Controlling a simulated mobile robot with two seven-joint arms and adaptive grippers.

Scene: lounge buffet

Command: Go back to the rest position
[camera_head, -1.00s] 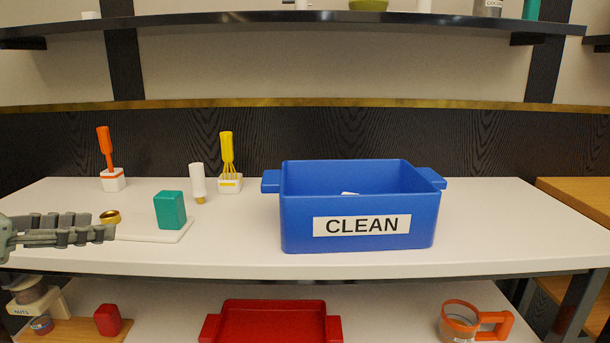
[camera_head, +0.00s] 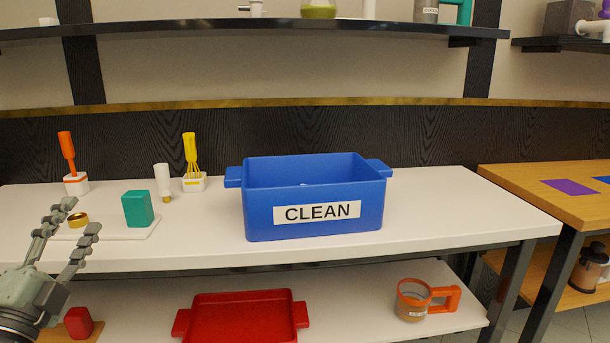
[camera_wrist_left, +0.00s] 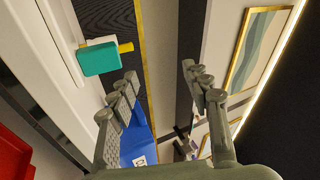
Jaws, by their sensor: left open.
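My left gripper (camera_head: 66,237) is open and empty at the lower left of the head view, in front of the white counter (camera_head: 430,223). Its open fingers (camera_wrist_left: 160,92) also show in the left wrist view, with nothing between them. A gold ring-like piece (camera_head: 78,220) lies on a white board beside a teal block (camera_head: 138,209), just beyond the fingers in the head view. The teal block also shows in the left wrist view (camera_wrist_left: 99,60). My right gripper is not in view.
A blue bin labelled CLEAN (camera_head: 257,220) stands on the counter. An orange-handled tool (camera_head: 67,152) and yellow whisk (camera_head: 190,150) stand behind. Below are a red tray (camera_head: 240,315) and an orange-handled mug (camera_head: 412,300). A wooden table (camera_head: 520,185) is at right.

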